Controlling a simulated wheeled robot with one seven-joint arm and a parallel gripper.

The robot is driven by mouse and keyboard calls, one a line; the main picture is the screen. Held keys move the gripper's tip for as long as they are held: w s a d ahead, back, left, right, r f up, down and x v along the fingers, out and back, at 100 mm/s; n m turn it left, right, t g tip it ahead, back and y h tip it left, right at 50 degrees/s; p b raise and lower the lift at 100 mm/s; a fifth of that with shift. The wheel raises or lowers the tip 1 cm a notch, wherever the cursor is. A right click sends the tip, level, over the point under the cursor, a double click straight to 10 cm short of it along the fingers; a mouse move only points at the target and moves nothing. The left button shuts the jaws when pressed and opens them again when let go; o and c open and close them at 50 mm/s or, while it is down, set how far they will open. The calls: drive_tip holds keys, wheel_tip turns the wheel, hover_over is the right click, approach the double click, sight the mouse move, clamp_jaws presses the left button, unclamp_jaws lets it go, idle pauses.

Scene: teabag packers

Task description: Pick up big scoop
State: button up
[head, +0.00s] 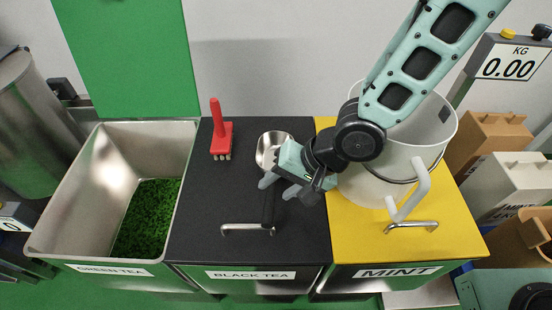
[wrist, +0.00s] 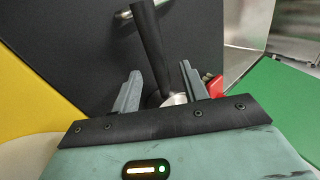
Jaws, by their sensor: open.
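The big scoop has a metal bowl (head: 268,146) and a black handle (head: 268,207), and lies on the black lid marked BLACK TEA (head: 195,235). My gripper (head: 279,187) is open over the scoop, near where handle and bowl meet. In the wrist view the black handle (wrist: 150,42) passes between the two grey fingers of my gripper (wrist: 161,72), with gaps on both sides. Part of the bowl is hidden behind my gripper. I cannot tell the exact height of the fingers over the lid.
A red brush (head: 221,138) stands left of the scoop. A metal lid handle (head: 240,228) is in front. A large white pitcher (head: 400,165) stands on the yellow MINT lid (head: 450,230) at right. The open GREEN TEA bin (head: 75,215) holds green leaves.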

sight(273, 191)
drive_tip(key=shift+x, duration=1.95)
drive_tip(key=shift+d, duration=0.1)
drive_tip(key=shift+c, duration=0.3)
clamp_jaws()
drive_tip(key=shift+r, duration=0.1)
wheel_tip(273, 191, up, 10)
drive_tip(key=shift+f+p, duration=0.1)
drive_tip(key=shift+p, duration=1)
